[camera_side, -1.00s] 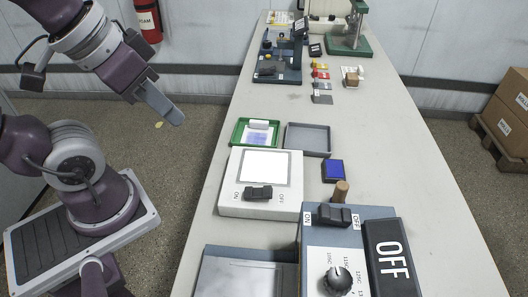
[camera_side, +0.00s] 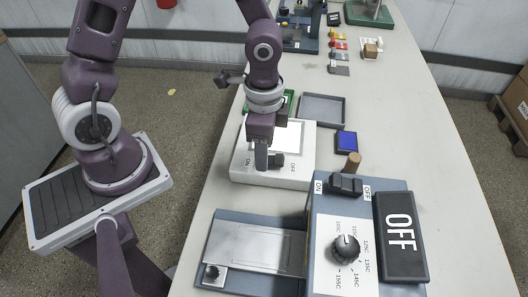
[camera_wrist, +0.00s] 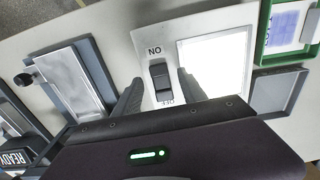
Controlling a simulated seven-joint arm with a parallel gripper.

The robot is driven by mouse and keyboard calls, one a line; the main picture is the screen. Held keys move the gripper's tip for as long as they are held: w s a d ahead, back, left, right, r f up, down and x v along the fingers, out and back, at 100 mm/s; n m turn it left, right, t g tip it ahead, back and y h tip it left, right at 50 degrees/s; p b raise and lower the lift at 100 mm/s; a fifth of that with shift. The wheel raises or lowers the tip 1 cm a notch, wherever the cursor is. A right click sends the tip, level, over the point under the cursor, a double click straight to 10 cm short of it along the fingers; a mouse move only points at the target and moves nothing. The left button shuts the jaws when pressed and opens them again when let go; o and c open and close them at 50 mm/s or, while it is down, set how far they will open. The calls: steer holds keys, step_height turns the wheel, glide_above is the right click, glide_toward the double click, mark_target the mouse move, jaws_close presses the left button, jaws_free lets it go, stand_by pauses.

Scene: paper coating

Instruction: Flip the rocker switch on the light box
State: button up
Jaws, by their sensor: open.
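The white light box (camera_side: 240,172) sits on the bench in the side view, with a pale square panel (camera_side: 289,135) on top. The panel looks bright white in the wrist view (camera_wrist: 212,65). A black rocker switch (camera_side: 277,160) is on the box's near part, between the ON and OFF labels. It also shows in the wrist view (camera_wrist: 160,82). My gripper (camera_side: 262,163) points down at the switch and partly covers it in the side view. In the wrist view my gripper (camera_wrist: 160,78) is open, one finger on each side of the switch. Contact cannot be told.
A grey tray (camera_side: 344,112), green tray (camera_side: 289,100) and blue pad (camera_side: 346,142) lie behind.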

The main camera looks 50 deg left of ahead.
steer(key=shift+f, duration=0.95)
steer(key=shift+c, duration=0.4)
jaws_close()
steer(key=shift+w+d+r+g+y, duration=0.1)
steer(key=shift+w+d+g+y, duration=0.15)
steer(key=shift+g+y, duration=0.55)
steer(key=shift+w+d+r+g+y, duration=0.1)
steer(key=shift+g+y, duration=0.4)
steer(key=shift+w+d+r+g+y, duration=0.1)
steer(key=shift+g+y, duration=0.4)
steer(key=shift+o, duration=0.4)
jaws_free()
